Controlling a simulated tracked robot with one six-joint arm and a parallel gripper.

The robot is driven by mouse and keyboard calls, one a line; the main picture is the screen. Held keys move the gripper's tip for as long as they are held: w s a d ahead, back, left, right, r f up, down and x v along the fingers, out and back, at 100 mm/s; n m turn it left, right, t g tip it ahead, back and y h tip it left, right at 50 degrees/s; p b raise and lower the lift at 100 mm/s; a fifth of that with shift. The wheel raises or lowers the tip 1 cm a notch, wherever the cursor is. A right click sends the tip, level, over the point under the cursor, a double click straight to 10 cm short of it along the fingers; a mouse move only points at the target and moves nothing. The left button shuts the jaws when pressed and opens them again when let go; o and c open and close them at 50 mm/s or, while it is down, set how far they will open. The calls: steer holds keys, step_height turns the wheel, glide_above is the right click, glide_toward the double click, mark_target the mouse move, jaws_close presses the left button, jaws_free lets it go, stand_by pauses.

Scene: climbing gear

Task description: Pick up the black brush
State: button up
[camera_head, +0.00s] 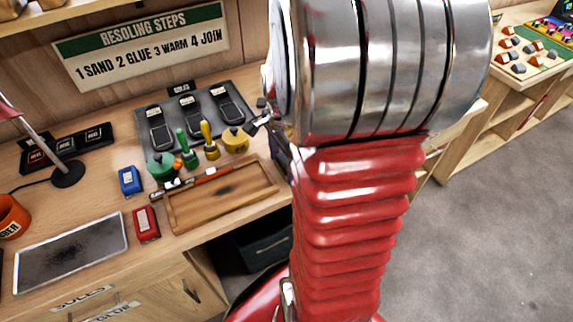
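I cannot make out a black brush for certain. A green-handled tool (183,145) and a yellow-handled tool (208,141) stand upright near small pots on the workbench. A thin orange and black tool (200,181) lies along the back edge of the wooden tray (178,218). My gripper is mostly hidden behind my large silver and red arm. Small dark parts (262,118) at the arm's left edge may belong to it. Its opening and anything in it cannot be seen.
A dark mat (244,103) holds black sole-shaped pieces. A green pot (160,165), yellow pot (235,139), blue box (130,180), red box (146,223) and dark plate (70,254) crowd the bench. A lamp (67,173) stands left. Open floor (480,230) is right.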

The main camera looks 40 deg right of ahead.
mark_target(283, 162)
steer(key=c, duration=0.8)
steer(key=shift+o, duration=0.2)
step_height(283, 162, up, 10)
stand_by(0.6)
steer(key=o, duration=0.5)
steer(key=shift+c, duration=0.2)
steer(key=c, duration=0.3)
steer(key=shift+c, duration=0.2)
